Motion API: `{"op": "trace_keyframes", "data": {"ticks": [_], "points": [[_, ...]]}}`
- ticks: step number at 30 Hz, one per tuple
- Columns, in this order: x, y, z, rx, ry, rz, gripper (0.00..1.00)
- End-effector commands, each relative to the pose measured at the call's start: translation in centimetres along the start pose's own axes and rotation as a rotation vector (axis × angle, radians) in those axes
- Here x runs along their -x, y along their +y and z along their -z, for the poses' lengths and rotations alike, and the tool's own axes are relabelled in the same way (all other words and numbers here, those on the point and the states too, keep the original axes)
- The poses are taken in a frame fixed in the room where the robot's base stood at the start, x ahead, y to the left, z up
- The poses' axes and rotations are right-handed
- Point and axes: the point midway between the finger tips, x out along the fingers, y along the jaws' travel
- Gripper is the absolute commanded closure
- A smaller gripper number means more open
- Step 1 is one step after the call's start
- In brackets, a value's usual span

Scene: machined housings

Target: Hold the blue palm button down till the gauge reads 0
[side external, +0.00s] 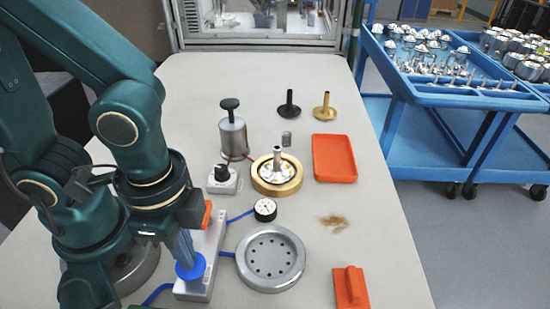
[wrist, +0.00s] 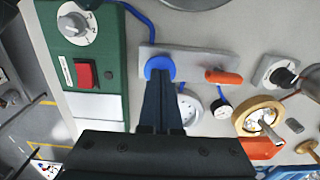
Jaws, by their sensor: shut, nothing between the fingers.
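The blue palm button (side external: 190,269) sits on the near end of a grey valve block (side external: 212,250). My gripper (side external: 184,258) is shut and empty, pointing down with its fingertips at the button's top. In the wrist view the closed fingertips (wrist: 160,84) overlap the blue button (wrist: 158,66), and I cannot tell how far it is pressed. The small round gauge (side external: 265,210) has a white face and black rim. It also shows in the wrist view (wrist: 222,109), but its needle is too small to read surely.
An orange lever (wrist: 223,76) is on the block's other end. Blue hoses run to the gauge and a grey round plate with holes (side external: 270,259). A green control box (wrist: 88,75) is nearby.

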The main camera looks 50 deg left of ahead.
Motion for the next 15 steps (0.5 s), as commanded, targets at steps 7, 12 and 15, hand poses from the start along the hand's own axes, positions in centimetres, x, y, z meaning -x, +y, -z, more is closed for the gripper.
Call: {"op": "trace_keyframes", "data": {"ticks": [7,12,15], "points": [[1.7,0.0,0.1,0.000,0.006,0.001,1.00],[2.9,0.0,0.1,0.000,0.005,0.001,1.00],[3.5,0.0,0.1,0.000,0.006,0.001,1.00]]}}
